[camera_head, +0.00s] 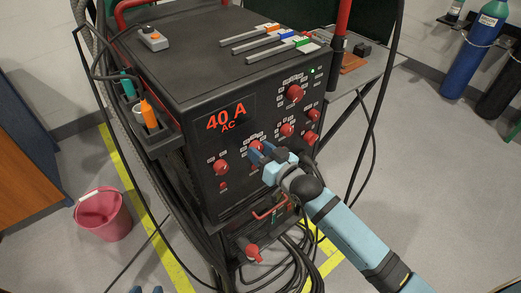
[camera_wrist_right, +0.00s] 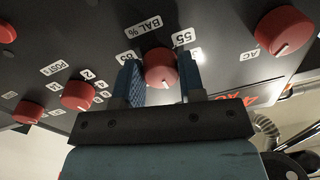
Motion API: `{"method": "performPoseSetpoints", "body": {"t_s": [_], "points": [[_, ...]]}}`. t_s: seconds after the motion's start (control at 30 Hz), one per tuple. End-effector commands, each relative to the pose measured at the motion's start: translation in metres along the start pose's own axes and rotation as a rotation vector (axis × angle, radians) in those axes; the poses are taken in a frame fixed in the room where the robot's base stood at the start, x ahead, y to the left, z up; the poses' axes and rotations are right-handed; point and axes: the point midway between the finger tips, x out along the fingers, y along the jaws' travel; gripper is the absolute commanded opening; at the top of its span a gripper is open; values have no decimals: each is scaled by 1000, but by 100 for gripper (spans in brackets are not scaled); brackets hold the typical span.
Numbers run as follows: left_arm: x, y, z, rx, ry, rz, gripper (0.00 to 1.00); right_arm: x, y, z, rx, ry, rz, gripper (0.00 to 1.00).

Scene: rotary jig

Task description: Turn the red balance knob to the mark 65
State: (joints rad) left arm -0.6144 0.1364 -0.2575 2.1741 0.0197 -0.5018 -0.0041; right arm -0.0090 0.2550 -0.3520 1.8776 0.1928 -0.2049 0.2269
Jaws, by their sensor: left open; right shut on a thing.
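The red balance knob (camera_wrist_right: 160,66) is on the black front panel below the label "BAL %" in the right wrist view. A 55 mark (camera_wrist_right: 184,37) is to its right; another mark to its left is partly hidden by a finger. A short white line shows on the knob's lower face. My right gripper (camera_wrist_right: 160,82) is shut on the knob, one blue finger on each side. In the head view, my right gripper (camera_head: 262,152) covers part of this knob (camera_head: 256,145).
Other red knobs, such as one at the left of the panel (camera_head: 221,167) and one at the upper right (camera_head: 295,93), are close by. The display (camera_head: 227,119) reads 40 A AC. Cables hang below the machine. A pink bucket (camera_head: 103,214) stands on the floor.

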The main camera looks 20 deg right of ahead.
Motion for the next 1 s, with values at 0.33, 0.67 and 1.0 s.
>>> {"method": "performPoseSetpoints", "body": {"t_s": [0.33, 0.67, 1.0], "points": [[-9, -4, -6, 6, -37, -14, 43, 0, 0, -5, -232, -15, 3, 13], [-14, -3, -12, -20, -60, -14, 43, 0, 0, -4, -480, -27, 6, 13], [-15, -3, -12, -36, -74, -17, 43, 0, 0, -3, -626, -33, 8, 13]]}}
